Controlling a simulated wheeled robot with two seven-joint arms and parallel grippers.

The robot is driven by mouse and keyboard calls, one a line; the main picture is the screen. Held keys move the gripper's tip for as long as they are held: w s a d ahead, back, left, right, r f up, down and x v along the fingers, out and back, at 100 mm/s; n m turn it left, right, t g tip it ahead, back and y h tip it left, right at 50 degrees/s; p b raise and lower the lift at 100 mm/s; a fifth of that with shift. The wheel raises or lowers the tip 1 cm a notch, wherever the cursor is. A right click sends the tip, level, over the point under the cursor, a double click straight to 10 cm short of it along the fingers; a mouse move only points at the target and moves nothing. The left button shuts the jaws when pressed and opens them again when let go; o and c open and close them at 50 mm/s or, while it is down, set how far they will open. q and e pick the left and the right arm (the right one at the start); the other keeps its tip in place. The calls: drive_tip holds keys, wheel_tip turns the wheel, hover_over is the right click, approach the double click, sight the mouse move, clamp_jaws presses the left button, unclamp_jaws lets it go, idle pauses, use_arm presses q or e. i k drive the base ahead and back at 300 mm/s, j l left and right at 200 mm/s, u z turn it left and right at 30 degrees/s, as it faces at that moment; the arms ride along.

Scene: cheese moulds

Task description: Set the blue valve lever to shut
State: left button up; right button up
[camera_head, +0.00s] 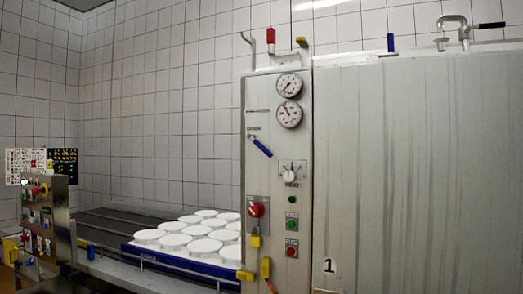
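A blue valve lever (261,146) is on the front of the tall steel control panel (275,230). It slants down to the right from its pivot, under a small label too blurred to read for certain. Another blue handle (390,43) stands upright on top of the large steel cabinet (420,170). Neither of my grippers is in view, and nothing touches the panel lever.
Two gauges (289,100) are above the lever. A heat knob (289,174), a red switch (256,209), and green (291,225) and red buttons (291,251) are below. White moulds (205,246) fill a tray at left. A smaller control box (45,220) stands far left.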

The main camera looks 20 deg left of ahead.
sight(253, 137)
drive_tip(key=i+j, duration=0.15)
drive_tip(key=i, duration=0.35)
drive_tip(key=i+j, duration=0.15)
drive_tip(key=i, duration=0.3)
drive_tip(key=i+j, duration=0.25)
drive_tip(key=j, duration=0.2)
drive_tip(key=i+j, duration=0.25)
drive_tip(key=j, duration=0.2)
drive_tip(key=u, duration=0.05)
